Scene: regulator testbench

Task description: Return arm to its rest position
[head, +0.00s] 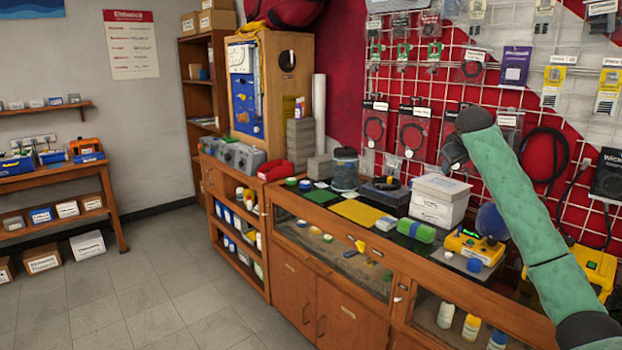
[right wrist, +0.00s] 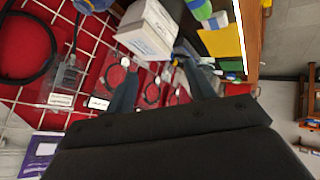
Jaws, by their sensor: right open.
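My right arm (head: 520,195), with green links, comes in from the lower right of the head view and reaches up over the counter. Its dark right gripper (head: 453,152) is raised in front of the wall rack, above the white box (head: 440,200). In the right wrist view, the two grey fingers of the right gripper (right wrist: 162,82) stand apart with nothing held between them. Packaged items on the rack show beyond the fingers. My left gripper is in neither view.
The wooden counter (head: 300,240) holds a yellow device (head: 475,246), a green roll (head: 416,231), a yellow mat (head: 358,212) and a clear jar (head: 345,170). The wire rack (head: 400,85) with hanging packs is close behind the gripper. The floor (head: 150,290) at left is clear.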

